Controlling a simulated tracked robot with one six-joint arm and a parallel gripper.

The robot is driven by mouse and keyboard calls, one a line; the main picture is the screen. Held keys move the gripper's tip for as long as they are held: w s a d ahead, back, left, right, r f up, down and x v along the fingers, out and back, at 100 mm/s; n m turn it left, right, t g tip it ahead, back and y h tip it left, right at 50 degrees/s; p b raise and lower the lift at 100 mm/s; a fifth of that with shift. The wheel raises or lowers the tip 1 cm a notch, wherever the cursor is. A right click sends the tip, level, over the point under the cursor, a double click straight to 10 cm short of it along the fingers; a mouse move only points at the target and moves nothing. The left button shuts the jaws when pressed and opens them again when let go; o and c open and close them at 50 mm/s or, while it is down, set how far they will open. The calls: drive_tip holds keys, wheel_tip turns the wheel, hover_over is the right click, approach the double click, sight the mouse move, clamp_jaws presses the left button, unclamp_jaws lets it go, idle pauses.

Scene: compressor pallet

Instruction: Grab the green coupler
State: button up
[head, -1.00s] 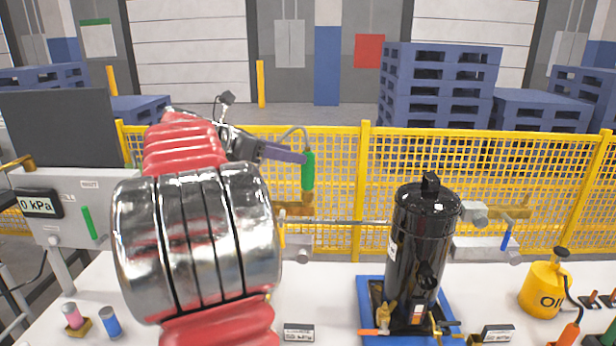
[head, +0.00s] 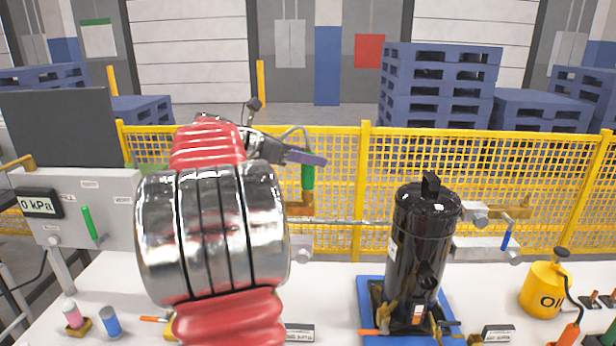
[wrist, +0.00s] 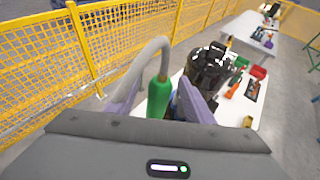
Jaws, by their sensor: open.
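The green coupler (head: 308,176) hangs upright at the end of a grey hose, above a brass fitting by the yellow fence. My gripper (head: 306,158) is at its upper part in the head view, with a purple finger crossing in front of it. In the wrist view the green coupler (wrist: 159,98) stands between the two purple fingers of my gripper (wrist: 155,100). The fingers are apart, one on each side of it. Whether either finger touches it I cannot tell. The coupler's lower end is hidden by the gripper body in the wrist view.
A black compressor (head: 420,245) stands on a blue pallet (head: 372,290) to the right. A yellow oil can (head: 545,290) is further right. The yellow mesh fence (head: 450,190) runs close behind. A grey panel (head: 95,200) with a gauge stands at the left.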

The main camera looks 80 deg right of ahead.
drive_tip(key=shift+c, duration=0.5)
clamp_jaws()
idle(0.4)
